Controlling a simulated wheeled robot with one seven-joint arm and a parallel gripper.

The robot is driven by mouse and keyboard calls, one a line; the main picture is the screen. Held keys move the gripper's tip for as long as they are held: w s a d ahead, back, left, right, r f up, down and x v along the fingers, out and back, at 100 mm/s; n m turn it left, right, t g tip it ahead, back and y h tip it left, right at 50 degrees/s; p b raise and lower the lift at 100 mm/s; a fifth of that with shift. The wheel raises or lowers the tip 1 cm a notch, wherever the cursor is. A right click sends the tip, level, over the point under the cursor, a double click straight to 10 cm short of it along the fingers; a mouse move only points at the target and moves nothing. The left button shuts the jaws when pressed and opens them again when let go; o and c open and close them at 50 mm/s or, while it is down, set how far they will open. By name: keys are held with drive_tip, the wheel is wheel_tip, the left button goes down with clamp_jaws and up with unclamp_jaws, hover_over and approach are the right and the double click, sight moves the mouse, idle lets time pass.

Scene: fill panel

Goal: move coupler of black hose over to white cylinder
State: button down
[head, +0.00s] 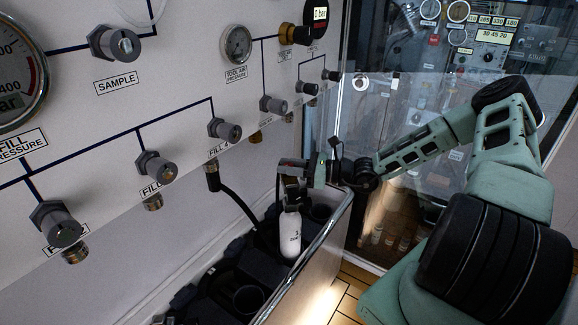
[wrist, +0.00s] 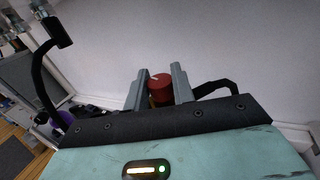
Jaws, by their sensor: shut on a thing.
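The white cylinder (head: 290,236) stands upright in the dark rack below the panel, with a black valve (head: 292,194) on top. My gripper (head: 286,163) is directly above that valve in the head view. It is shut on the coupler, whose red knob (wrist: 160,88) shows between the two fingers in the wrist view. The black hose (head: 236,200) hangs from a panel fitting and curves down beside the cylinder. A piece of black hose (wrist: 215,87) also shows right of the fingers in the wrist view. Whether the coupler touches the valve I cannot tell.
The white panel (head: 120,115) with knobs and gauges rises at left. The rack's metal front rail (head: 318,228) runs below my gripper. An empty dark holder (head: 248,298) lies nearer me. A glass door (head: 390,120) is behind my arm.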

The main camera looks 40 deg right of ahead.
sight(290, 179)
drive_tip(key=shift+f+b, duration=0.6)
drive_tip(key=shift+f, duration=1.5)
idle(0.3)
drive_tip(key=c, duration=1.1)
unclamp_jaws()
drive_tip(key=shift+s+d, duration=0.1)
drive_tip(key=v, duration=1.7)
drive_tip(key=shift+b, duration=0.35)
